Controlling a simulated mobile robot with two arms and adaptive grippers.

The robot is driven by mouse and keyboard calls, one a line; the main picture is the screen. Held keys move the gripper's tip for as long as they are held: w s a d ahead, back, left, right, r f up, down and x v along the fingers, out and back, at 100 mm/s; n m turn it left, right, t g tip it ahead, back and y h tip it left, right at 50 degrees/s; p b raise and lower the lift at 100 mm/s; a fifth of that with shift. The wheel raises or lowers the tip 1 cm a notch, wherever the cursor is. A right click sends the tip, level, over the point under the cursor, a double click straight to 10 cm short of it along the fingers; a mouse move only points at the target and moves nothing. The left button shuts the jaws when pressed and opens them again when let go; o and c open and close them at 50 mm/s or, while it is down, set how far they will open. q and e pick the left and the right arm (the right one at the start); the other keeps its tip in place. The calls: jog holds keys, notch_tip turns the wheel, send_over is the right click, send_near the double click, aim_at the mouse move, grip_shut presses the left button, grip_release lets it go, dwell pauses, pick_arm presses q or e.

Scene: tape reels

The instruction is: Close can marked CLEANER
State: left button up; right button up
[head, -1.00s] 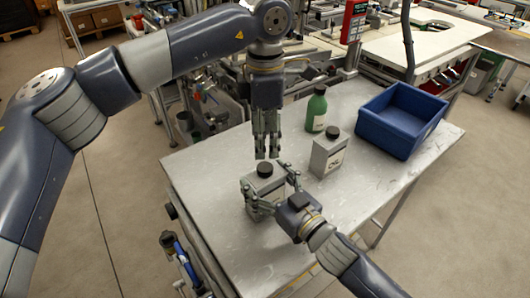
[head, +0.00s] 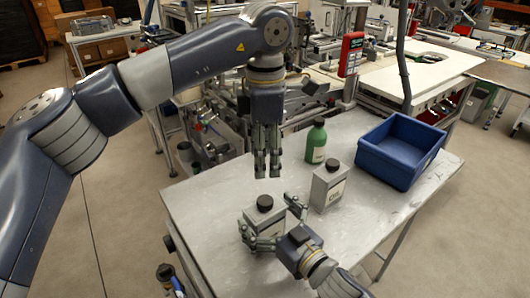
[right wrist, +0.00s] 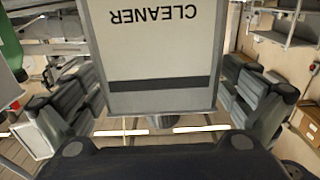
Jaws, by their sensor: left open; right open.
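The can marked CLEANER (right wrist: 160,45) is a pale grey box-shaped can standing upright on the metal table in the head view (head: 268,222). A black cap (head: 265,202) sits on its top; I cannot tell how tight it is. My right gripper (head: 269,222) is open, with one finger on each side of the can. In the right wrist view the fingers (right wrist: 160,100) flank the can, and its lettering appears upside down. My left gripper (head: 267,176) is open and empty, pointing down above the cap with a gap between them.
A second grey can (head: 329,188) with a black cap and a green bottle (head: 316,144) stand to the right and behind. A blue bin (head: 399,165) is at the table's back right. The table's (head: 375,215) front right part is clear.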

jog(key=v, duration=1.2)
dwell(0.4)
